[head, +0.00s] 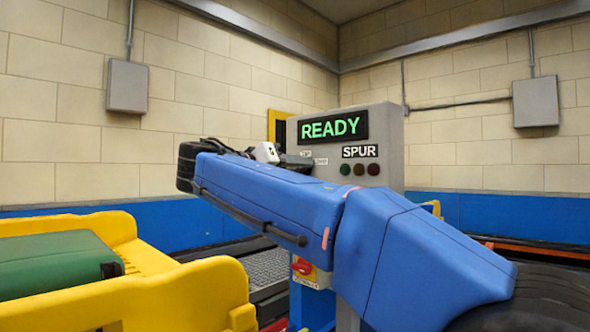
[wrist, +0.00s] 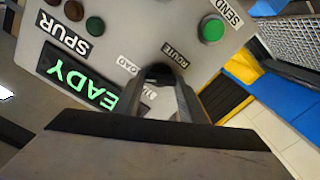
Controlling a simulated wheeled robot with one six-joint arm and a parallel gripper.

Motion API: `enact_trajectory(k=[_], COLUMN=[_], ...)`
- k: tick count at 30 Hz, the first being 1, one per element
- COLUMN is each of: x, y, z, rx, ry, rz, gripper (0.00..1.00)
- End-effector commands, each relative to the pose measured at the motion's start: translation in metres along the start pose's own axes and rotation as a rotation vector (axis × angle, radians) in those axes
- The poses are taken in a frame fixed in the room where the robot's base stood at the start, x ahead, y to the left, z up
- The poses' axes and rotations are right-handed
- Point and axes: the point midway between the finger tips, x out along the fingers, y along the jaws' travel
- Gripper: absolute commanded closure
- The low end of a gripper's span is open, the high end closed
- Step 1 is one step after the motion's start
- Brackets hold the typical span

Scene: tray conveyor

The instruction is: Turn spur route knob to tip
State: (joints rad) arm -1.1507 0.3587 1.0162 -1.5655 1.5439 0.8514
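The spur console (head: 392,130) is a grey box with a green READY display (head: 333,127) and a SPUR label above several small lamps. The wrist view shows its panel (wrist: 110,35) upside down. There the dark route knob (wrist: 158,71) sits among the ROUTE, TIP and LOAD labels, the last partly covered. My gripper (wrist: 163,80) reaches the panel with its fingers close together on the knob's two sides, and looks shut on it. The fingers hide most of the knob, so its pointing direction cannot be told. In the head view my arm hides the knob.
A green SEND button (wrist: 211,28) is close beside the knob. A red switch (head: 302,266) is lower on the console. A yellow-sided tray (head: 205,290) with a green case (head: 58,265) stands at left.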

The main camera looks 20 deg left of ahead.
Motion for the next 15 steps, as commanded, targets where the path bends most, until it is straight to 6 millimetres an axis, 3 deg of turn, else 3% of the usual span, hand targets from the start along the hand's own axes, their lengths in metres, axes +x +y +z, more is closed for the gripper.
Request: enact_trajectory(k=[15], x=[-0.0003], y=[-0.0011], z=[0.0001], rx=[-0.132], ry=[0.0], rz=[-0.001], gripper=[0.85])
